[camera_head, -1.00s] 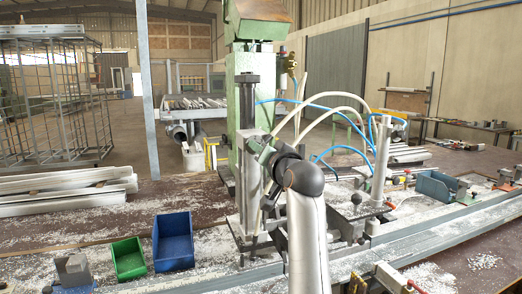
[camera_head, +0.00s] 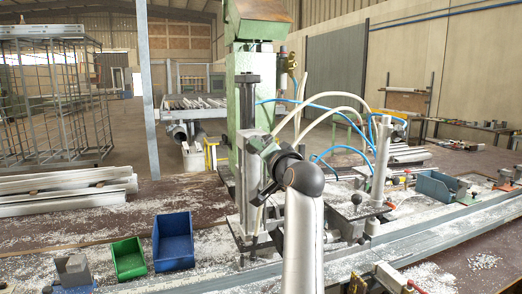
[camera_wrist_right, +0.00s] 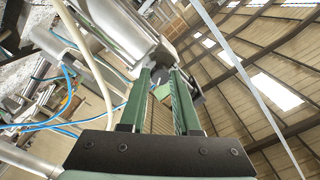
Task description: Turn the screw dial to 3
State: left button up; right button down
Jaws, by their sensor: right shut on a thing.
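My right gripper (camera_head: 268,158) reaches from the front to the upper part of the grey clamp unit (camera_head: 246,190) in front of the green machine column. In the right wrist view its two green fingers (camera_wrist_right: 163,75) are shut on a small dark part, which I take to be the screw dial (camera_wrist_right: 160,54), beside a grey cylindrical body (camera_wrist_right: 118,28). The fingers and wrist hide most of the dial in the head view. No scale or number is readable, so I cannot tell its setting. My left gripper is not in view.
White and blue hoses (camera_head: 322,103) loop close behind my right wrist. A steel post (camera_head: 381,165) with a ball-ended lever stands to the right. Green (camera_head: 129,258) and blue (camera_head: 173,241) bins sit at left. Metal chips litter the bench and long rail.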

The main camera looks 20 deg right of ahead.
jog(key=c, duration=0.6)
grip_release()
jog(key=s+b, duration=0.1)
jog(key=s, duration=0.5)
jog(key=s+b, duration=0.2)
jog(key=s, duration=0.4)
jog(key=shift+s+d, duration=0.2)
jog(key=shift+s, duration=0.1)
